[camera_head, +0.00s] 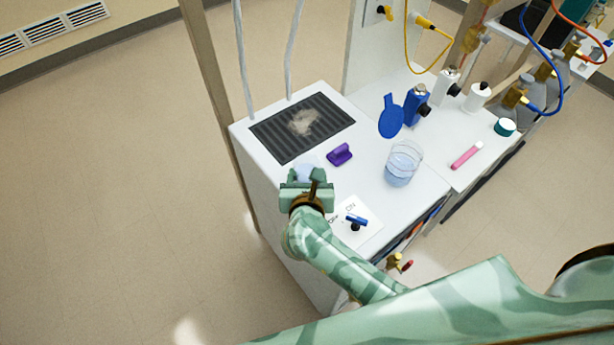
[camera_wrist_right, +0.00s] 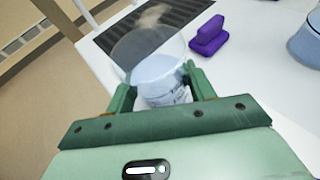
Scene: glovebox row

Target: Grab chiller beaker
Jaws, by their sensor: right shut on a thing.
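A clear glass beaker with pale blue liquid (camera_wrist_right: 160,80) stands between the two fingers of my right gripper (camera_wrist_right: 157,90) in the right wrist view. The gripper is shut on it. In the head view my right gripper (camera_head: 307,186) is near the left front of the white bench top, and only a pale bit of the beaker (camera_head: 306,172) shows beyond it. A second, larger clear beaker with blue liquid (camera_head: 402,165) stands on the bench to the right. My left gripper is in neither view.
A dark vent grille (camera_head: 301,127) with a pale smudge is behind the gripper. A purple object (camera_head: 340,154) lies close on the right. A blue-handled switch (camera_head: 355,221) is on a white plate in front. Bottles (camera_head: 418,105) and a pink stick (camera_head: 466,156) are farther right.

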